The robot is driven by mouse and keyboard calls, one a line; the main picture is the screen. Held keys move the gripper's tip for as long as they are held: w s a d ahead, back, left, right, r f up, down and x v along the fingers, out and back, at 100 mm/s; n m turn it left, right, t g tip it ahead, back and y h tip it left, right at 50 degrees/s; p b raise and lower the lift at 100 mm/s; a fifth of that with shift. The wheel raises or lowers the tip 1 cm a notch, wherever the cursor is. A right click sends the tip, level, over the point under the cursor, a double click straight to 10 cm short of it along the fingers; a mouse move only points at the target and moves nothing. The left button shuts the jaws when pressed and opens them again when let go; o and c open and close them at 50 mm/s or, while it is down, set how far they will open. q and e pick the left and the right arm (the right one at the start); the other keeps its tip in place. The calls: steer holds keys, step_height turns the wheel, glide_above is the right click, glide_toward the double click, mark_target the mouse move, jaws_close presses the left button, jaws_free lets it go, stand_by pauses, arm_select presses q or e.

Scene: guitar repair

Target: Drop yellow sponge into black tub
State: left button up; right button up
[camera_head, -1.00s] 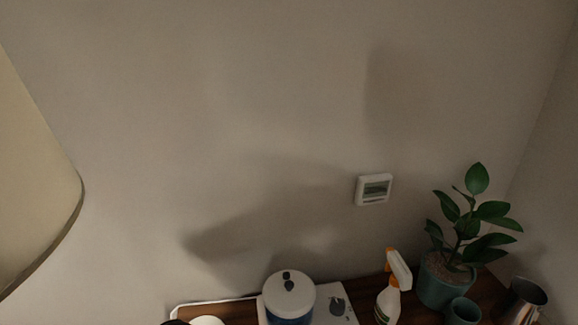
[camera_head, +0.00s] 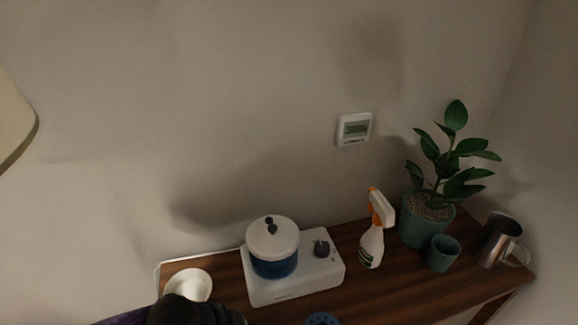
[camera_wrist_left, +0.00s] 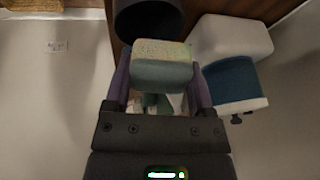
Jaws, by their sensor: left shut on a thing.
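In the left wrist view my left gripper (camera_wrist_left: 161,88) is shut on the yellow sponge (camera_wrist_left: 162,52), a pale yellowish block with a greenish lower part. The sponge sits between the two fingers and sticks out past them. A dark round tub (camera_wrist_left: 128,22), the black tub, is beyond the sponge at the top of that view, partly hidden by it. Whether the sponge is over its opening or beside it I cannot tell. The sponge and the tub cannot be made out in the head view. My right gripper is in neither view.
A wooden shelf (camera_head: 385,277) carries a white hotplate (camera_head: 300,285) with a blue pot (camera_head: 273,255), a white bowl (camera_head: 189,284), a spray bottle (camera_head: 371,243), a potted plant (camera_head: 427,222), a teal cup (camera_head: 442,254) and a metal jug (camera_head: 493,241). The wall is behind.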

arm_select(q)
steer(key=o, duration=1)
steer(key=shift+r, duration=0.1)
steer(key=shift+o, duration=0.2)
steer(key=p+v, duration=0.4)
steer(key=v, duration=0.6)
steer(key=shift+a, duration=0.1)
